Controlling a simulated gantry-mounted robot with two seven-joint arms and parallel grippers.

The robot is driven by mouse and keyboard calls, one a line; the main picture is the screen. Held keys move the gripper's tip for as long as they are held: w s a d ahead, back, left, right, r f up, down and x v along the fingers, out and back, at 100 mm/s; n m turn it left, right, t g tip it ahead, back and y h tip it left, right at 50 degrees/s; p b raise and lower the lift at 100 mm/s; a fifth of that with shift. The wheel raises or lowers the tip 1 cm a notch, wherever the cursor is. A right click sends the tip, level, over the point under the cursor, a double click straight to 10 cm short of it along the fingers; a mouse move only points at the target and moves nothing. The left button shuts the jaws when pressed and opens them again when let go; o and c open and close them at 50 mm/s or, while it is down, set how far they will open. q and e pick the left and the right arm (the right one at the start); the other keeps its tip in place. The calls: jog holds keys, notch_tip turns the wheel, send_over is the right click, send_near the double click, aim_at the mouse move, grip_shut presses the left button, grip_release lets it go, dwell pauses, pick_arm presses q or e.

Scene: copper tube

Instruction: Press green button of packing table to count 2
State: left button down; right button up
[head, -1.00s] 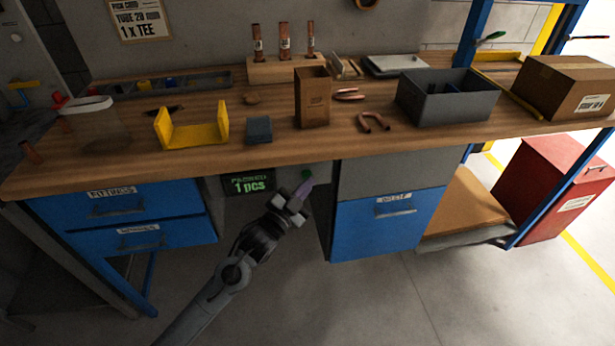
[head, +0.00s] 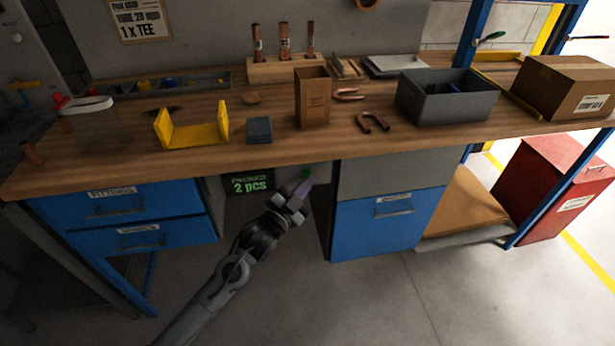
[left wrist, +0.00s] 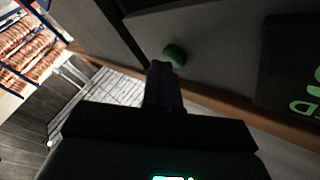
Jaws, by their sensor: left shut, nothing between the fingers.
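The green button (head: 306,173) sits on the grey panel under the front edge of the packing table (head: 380,144). In the left wrist view the button (left wrist: 174,53) shows as a green dome just beyond my fingertips. The counter display (head: 250,184) left of the button reads "PACKED 2 pcs". My left gripper (head: 304,189) is shut and empty, with its tips at or just below the button. In the left wrist view the shut fingers (left wrist: 163,72) overlap the button's lower edge; I cannot tell whether they touch it. My right gripper is not in view.
Blue drawers (head: 130,220) stand left of the display and a blue waste drawer (head: 385,225) to the right. A brown carton (head: 313,97), a yellow holder (head: 192,137) and a grey bin (head: 447,100) stand on the tabletop. The floor in front is clear.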

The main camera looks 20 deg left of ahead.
pick_arm(q)
jog(key=shift+s+d+p, duration=0.45)
jog(key=shift+s+p, duration=0.1)
jog(key=shift+s, duration=0.15)
jog(key=shift+r, duration=0.1)
jog(key=shift+s+d+p, duration=0.45)
jog(key=shift+s+p, duration=0.05)
jog(key=shift+s, duration=0.2)
jog(key=shift+s+d+p, duration=0.45)
jog(key=shift+s+p, duration=0.1)
jog(key=shift+s, duration=0.15)
jog(key=shift+s+d+p, duration=0.45)
jog(key=shift+s+p, duration=0.05)
jog(key=shift+s, duration=0.2)
